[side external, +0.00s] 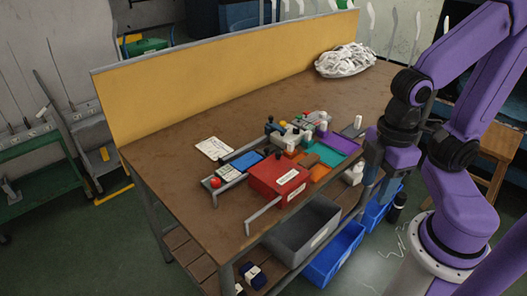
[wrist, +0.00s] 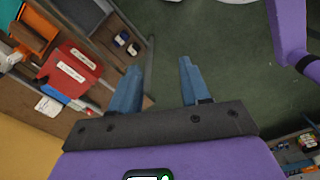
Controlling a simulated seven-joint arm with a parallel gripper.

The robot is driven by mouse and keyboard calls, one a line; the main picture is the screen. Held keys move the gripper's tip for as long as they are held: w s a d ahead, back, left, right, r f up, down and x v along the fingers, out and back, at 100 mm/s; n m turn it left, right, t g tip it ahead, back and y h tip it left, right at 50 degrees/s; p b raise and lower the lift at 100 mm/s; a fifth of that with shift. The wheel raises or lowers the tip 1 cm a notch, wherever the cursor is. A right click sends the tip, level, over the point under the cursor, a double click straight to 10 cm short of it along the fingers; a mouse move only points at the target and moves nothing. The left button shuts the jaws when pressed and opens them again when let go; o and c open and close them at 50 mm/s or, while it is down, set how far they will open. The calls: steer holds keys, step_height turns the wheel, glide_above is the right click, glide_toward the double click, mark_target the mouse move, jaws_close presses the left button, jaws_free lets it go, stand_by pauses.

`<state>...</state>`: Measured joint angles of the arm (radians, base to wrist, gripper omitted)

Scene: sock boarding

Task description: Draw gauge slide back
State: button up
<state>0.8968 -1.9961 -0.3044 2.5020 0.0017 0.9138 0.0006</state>
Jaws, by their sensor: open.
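A grey metal fixture with a red ball knob (side external: 215,183) sits at the front left of the work group on the brown table (side external: 170,165). It may be the gauge slide, but the picture is too small to be sure. A red block (side external: 280,180) with a white label and a dark knob stands just right of it. The red block also shows in the wrist view (wrist: 70,68) at the left. My gripper (side external: 367,185) hangs off the table's right side, well apart from the fixture. In the wrist view my gripper (wrist: 158,80) is open and empty, over the floor.
Purple (side external: 338,144), teal and orange blocks stand right of the red block. A white card (side external: 214,149) lies behind. A yellow panel (side external: 220,75) closes the table's back. A white bundle (side external: 345,60) lies at the far end. Grey (side external: 305,228) and blue bins (side external: 335,255) sit below the front edge.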

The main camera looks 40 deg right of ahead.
steer(key=w+a+r+m, duration=0.2)
steer(key=w+a+m, duration=0.15)
steer(key=w, duration=0.65)
steer(key=m, duration=1.2)
glide_above(266, 149)
step_height(266, 149, down, 5)
step_height(266, 149, down, 17)
steer(key=shift+d+r, duration=0.1)
steer(key=shift+d, duration=0.1)
jaws_close()
